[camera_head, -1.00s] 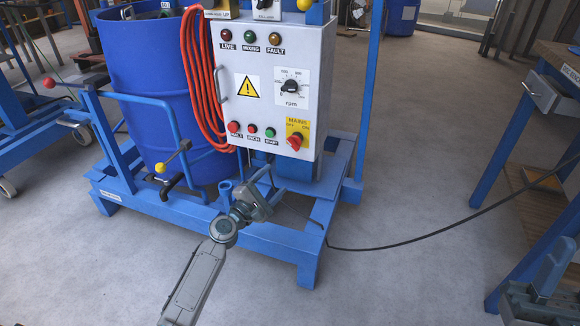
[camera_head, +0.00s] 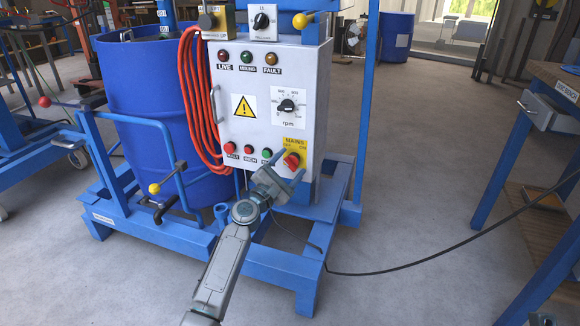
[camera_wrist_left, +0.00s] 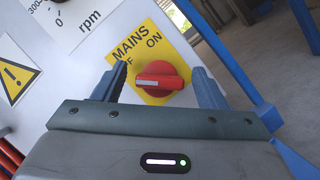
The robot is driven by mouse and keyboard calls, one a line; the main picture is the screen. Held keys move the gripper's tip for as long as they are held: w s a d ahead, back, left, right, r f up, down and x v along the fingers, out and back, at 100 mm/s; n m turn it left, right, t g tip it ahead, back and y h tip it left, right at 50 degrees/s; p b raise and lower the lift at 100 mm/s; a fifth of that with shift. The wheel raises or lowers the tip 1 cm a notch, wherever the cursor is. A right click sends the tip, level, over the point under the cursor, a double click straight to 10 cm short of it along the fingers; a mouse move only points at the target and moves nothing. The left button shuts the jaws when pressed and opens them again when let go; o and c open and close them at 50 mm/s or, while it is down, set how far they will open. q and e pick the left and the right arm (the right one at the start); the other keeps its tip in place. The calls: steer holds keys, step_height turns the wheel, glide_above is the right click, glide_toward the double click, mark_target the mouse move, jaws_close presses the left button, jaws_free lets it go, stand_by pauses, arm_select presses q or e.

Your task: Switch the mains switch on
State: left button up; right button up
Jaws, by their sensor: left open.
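The mains switch (camera_head: 291,160) is a red rotary knob on a yellow plate at the lower right of the white control panel. The wrist view shows the red knob (camera_wrist_left: 161,78) with a white pointer bar lying nearly level in that tilted picture, below the words MAINS, OFF and ON. My left gripper (camera_head: 290,173) is open at the knob. In the wrist view its two fingers (camera_wrist_left: 163,86) stand on either side of the knob, with gaps visible. I cannot tell whether the fingertips reach the panel. My right gripper is not clearly in view.
The white panel (camera_head: 228,75) also carries an rpm dial (camera_head: 287,105), several push buttons and lamps. Red hose (camera_head: 190,90) hangs at its left beside a blue drum (camera_head: 140,80). A blue bench (camera_head: 545,110) stands at right, and a black cable crosses the floor.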

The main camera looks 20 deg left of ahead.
arm_select(q)
steer(key=shift+w+d, duration=0.1)
steer(key=shift+w, duration=0.1)
steer(key=c, duration=1)
